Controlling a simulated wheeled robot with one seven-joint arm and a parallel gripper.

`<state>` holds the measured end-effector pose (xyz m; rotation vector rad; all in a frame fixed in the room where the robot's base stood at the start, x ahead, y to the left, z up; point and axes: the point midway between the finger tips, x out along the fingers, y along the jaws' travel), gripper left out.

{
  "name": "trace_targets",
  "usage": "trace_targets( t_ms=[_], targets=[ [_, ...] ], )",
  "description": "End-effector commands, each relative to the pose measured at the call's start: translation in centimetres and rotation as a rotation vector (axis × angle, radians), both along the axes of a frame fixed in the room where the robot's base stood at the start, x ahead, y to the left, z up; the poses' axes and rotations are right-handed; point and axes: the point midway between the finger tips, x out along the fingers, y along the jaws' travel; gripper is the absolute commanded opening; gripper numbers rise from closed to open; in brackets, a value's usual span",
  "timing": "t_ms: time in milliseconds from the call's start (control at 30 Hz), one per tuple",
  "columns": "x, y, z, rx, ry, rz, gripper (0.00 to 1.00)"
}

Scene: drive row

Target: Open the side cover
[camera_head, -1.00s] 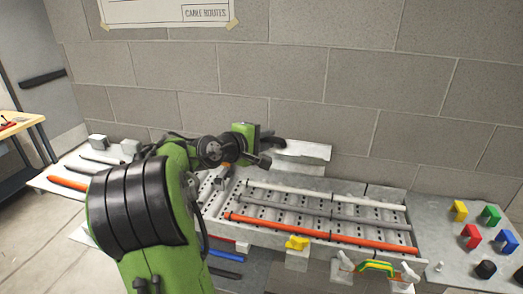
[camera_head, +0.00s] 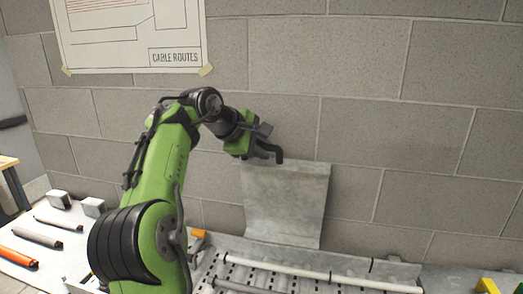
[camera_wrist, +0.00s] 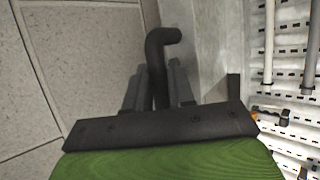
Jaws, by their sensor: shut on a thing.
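The side cover (camera_head: 287,205) is a grey metal sheet standing nearly upright behind the perforated tray, close to the block wall. My gripper (camera_head: 262,148) is at the top left corner of the cover. In the wrist view my gripper (camera_wrist: 158,85) has its two grey fingers shut on a black bent handle (camera_wrist: 162,42). The cover's grey face (camera_wrist: 213,45) shows just right of the handle. How the handle joins the cover is hidden.
The perforated tray (camera_head: 235,270) holds a white cable (camera_head: 320,275) and a grey one. Several cable pieces and pale blocks (camera_head: 60,199) lie on the left bench. The block wall (camera_head: 370,120) stands close behind, with a cable-route poster (camera_head: 130,35).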

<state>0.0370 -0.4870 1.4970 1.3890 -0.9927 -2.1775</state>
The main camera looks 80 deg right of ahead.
Motion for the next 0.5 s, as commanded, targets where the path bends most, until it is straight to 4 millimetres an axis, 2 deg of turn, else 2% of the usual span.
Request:
trace_targets(
  t_ms=[33,400,433,500],
  targets=[
    [0.08,0.11,-0.5,0.014,0.0,0.0,0.0],
    [0.09,0.17,-0.5,0.018,0.0,-0.001,0.0],
    [0.09,0.17,-0.5,0.018,0.0,-0.001,0.25],
    [0.08,0.16,-0.47,0.016,0.0,-0.002,0.35]
  ],
)
